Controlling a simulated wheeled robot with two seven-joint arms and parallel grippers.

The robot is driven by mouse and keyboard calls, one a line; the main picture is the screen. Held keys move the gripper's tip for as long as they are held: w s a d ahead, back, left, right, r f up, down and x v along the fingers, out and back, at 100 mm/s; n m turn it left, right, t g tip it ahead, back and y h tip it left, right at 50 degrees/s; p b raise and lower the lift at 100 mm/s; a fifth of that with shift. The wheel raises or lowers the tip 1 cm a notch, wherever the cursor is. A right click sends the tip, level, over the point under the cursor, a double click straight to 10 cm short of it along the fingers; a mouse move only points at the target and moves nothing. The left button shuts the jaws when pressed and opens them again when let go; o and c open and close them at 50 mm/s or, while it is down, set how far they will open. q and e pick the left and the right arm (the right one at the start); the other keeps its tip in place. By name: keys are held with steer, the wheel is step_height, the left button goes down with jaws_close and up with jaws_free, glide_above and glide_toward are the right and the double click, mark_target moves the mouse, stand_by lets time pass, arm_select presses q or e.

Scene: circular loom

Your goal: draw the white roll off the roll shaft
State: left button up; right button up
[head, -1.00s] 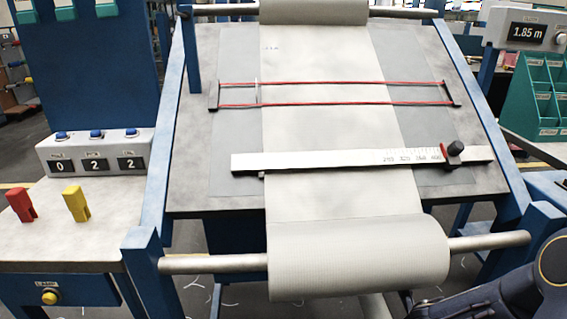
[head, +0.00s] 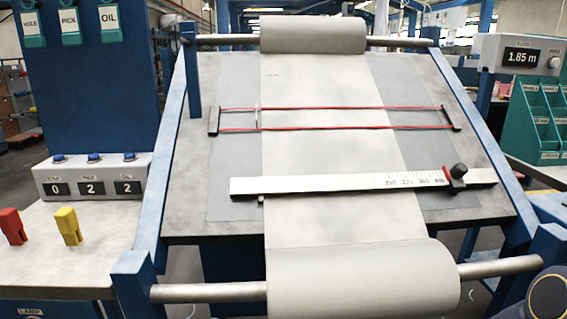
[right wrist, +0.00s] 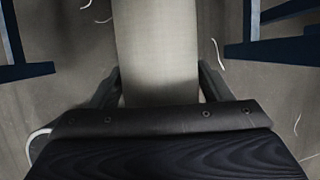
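A wide off-white roll (head: 360,280) sits on the lower metal roll shaft (head: 500,266) at the front of the loom. The shaft's bare ends show on both sides of the roll, and a pale web runs up the sloped board from it. A second pale roll (head: 312,35) sits on the upper shaft (head: 405,42). In the right wrist view my right gripper (right wrist: 158,85) has its fingers spread apart. A pale column-like surface (right wrist: 157,45) shows between them; I cannot tell whether they touch it. My left gripper is in neither current view.
A white ruler bar (head: 330,184) with a dark knob crosses the web, below a red-corded frame (head: 330,108). Blue side posts (head: 135,270) flank the lower shaft. Red (head: 12,226) and yellow (head: 68,226) clips stand on the left table, by a counter box (head: 95,178).

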steer(key=c, duration=1.4)
steer(key=shift+c, duration=0.2)
